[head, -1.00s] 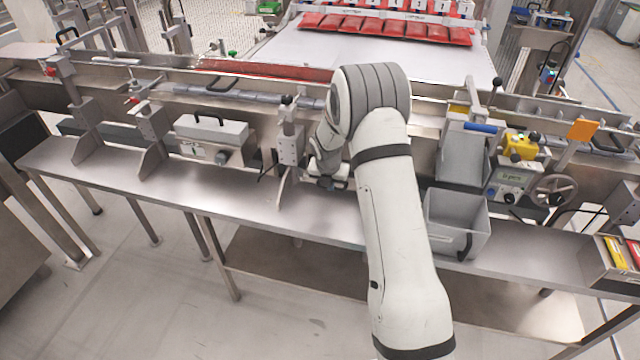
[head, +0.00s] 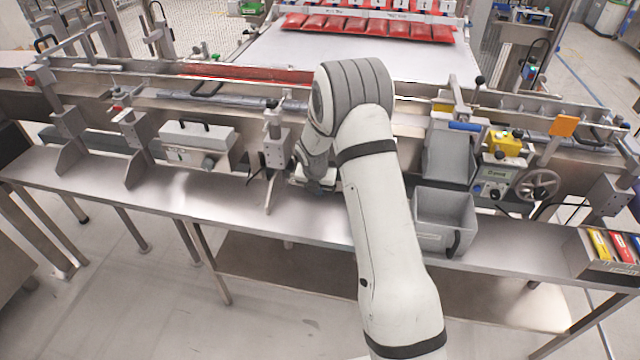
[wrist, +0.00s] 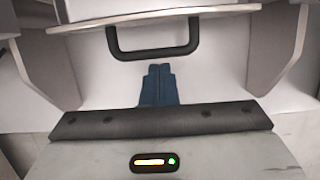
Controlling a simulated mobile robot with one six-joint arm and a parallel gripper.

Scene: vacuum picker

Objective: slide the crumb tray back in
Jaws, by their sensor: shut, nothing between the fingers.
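The crumb tray shows in the wrist view as a pale front edge (wrist: 215,13) with a black U-shaped handle (wrist: 152,52). It lies between two grey brackets. My gripper (wrist: 158,68) has its blue fingers shut together with nothing between them. The fingertips point at the handle's crossbar and sit just short of it in the picture; I cannot tell whether they touch.
The steel bench (head: 205,195) runs along the conveyor. A grey open bin (head: 444,208) stands right of my arm. A control box with a handwheel (head: 537,185) is further right. A grey box with a handle (head: 198,142) and a bracket post (head: 274,150) stand to the left.

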